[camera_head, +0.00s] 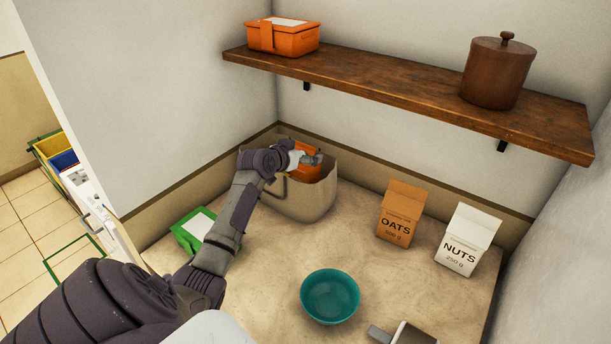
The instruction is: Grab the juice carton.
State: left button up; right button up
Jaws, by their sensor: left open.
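An orange object (309,173) stands inside a beige container (309,202) at the back of the counter. It may be the juice carton, but no label shows and my gripper hides part of it. My left arm reaches in from the lower left. My left gripper (314,160) is open over the container, at the upper part of the orange object. I cannot tell whether the fingers touch it or are around it.
An OATS carton (400,214), a NUTS carton (467,240) and a teal bowl (330,297) stand on the counter. A green box (187,239) is left of my arm. Overhead, a wooden shelf (390,85) holds an orange box (283,39) and a brown pot (496,75).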

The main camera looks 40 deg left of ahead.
pick_arm(q)
jog(key=shift+x, duration=0.9)
jog(key=shift+s, duration=0.1)
jog(key=shift+c, duration=1.4)
jog(key=c, duration=1.6)
jog(key=shift+a+r, duration=0.1)
jog(key=shift+r, duration=0.1)
grip_shut()
